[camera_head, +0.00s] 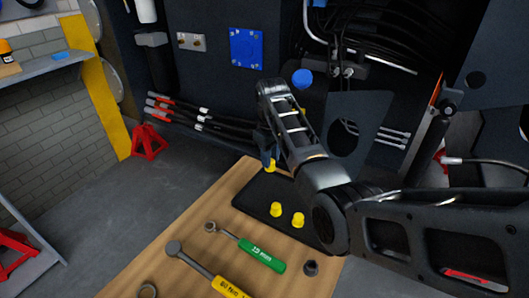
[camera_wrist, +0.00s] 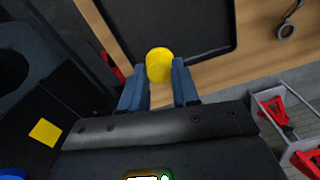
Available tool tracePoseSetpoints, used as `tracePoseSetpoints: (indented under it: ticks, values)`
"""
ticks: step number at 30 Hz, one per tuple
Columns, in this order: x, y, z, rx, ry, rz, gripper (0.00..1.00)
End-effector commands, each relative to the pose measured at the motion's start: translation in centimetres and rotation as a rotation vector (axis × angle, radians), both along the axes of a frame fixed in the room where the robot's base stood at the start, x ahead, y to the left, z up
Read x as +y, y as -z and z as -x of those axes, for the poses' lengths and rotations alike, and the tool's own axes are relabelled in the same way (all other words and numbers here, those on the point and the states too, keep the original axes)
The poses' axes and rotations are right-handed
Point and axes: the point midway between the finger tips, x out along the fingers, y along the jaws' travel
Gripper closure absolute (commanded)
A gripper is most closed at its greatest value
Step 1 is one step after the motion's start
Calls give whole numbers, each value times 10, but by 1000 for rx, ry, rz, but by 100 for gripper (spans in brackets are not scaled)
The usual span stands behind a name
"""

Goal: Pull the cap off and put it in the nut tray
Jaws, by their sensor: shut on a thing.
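My gripper (camera_wrist: 158,88) is shut on a yellow cap (camera_wrist: 160,65), which sits between the blue fingertips in the wrist view. In the head view the held cap (camera_head: 271,166) hangs below my gripper (camera_head: 267,152), over the far end of the black nut tray (camera_head: 252,200). The cap looks above the tray floor, but the exact gap cannot be told. Two more yellow caps (camera_head: 276,209) (camera_head: 298,220) stand in the tray's nearer part. The tray (camera_wrist: 200,28) also shows beyond the cap in the wrist view. My arm hides part of the tray's right side.
The tray lies on a wooden bench (camera_head: 150,262). A green-handled wrench (camera_head: 262,254), a yellow-handled tool (camera_head: 228,288) and a dark nut (camera_head: 311,268) lie nearer. Chassis hoses (camera_head: 185,115) and a blue plate (camera_head: 246,48) are behind. A red stand (camera_head: 148,140) is on the floor.

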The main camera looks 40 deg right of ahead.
Motion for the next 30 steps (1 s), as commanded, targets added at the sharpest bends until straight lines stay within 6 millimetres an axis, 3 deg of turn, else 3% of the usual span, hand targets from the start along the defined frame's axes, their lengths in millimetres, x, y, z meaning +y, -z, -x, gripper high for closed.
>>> tracePoseSetpoints:
  ticks: [11,30]
  values:
    - [0,-3,-1,0,-5,3,87]
    - [0,48,0,2,-6,2,87]
